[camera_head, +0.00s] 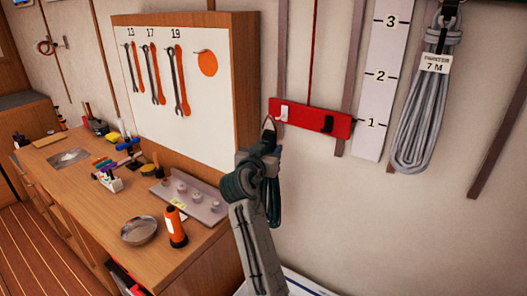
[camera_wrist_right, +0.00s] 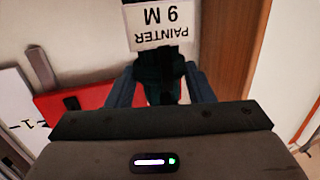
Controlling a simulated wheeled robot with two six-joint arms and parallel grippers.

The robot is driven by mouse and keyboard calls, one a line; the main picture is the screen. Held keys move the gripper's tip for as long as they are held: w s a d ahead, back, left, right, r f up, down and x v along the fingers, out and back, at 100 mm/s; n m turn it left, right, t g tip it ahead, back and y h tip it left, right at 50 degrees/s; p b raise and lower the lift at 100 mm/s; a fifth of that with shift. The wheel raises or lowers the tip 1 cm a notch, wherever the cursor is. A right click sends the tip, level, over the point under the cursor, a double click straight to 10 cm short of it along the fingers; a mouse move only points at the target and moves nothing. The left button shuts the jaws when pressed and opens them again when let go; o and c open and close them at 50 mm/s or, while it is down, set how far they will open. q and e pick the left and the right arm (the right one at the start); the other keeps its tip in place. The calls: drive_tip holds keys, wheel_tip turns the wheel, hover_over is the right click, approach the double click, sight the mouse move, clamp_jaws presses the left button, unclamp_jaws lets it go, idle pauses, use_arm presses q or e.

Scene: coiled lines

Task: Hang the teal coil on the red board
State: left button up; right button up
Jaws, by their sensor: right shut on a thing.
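The red board (camera_head: 300,113) is fixed to the wall, with a white hook (camera_head: 283,111) at its left and a black hook (camera_head: 327,124) at its right. My right gripper (camera_head: 270,143) is shut on the teal coil (camera_head: 273,204), just below the board's left end. In the right wrist view, the coil's tag (camera_wrist_right: 158,25) reads PAINTER 9 M, upside down. My left gripper is not in view.
A grey coil (camera_head: 423,105) tagged 7 M hangs to the right of a numbered white strip (camera_head: 384,75). A tool panel (camera_head: 180,65) with wrenches stands left of the board, above a workbench (camera_head: 95,225) holding a metal bowl (camera_head: 139,230) and an orange flashlight-like object (camera_head: 175,228).

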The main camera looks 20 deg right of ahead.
sight(276, 145)
drive_tip(key=shift+w+d+p, duration=0.2)
drive_tip(key=shift+w+d, duration=0.3)
drive_tip(key=shift+d, duration=0.4)
drive_tip(key=shift+w+d+p, duration=0.15)
drive_tip(key=shift+w+d, duration=0.3)
drive_tip(key=shift+d, duration=0.4)
drive_tip(key=shift+w+d+f, duration=0.1)
drive_tip(key=shift+d+f, duration=0.1)
drive_tip(key=shift+w+d+f+b, duration=0.35)
drive_tip(key=shift+d+f+b, duration=0.15)
drive_tip(key=shift+b, duration=0.3)
drive_tip(key=o, duration=1.4)
drive_tip(key=shift+s, duration=0.1)
drive_tip(key=shift+f, duration=0.1)
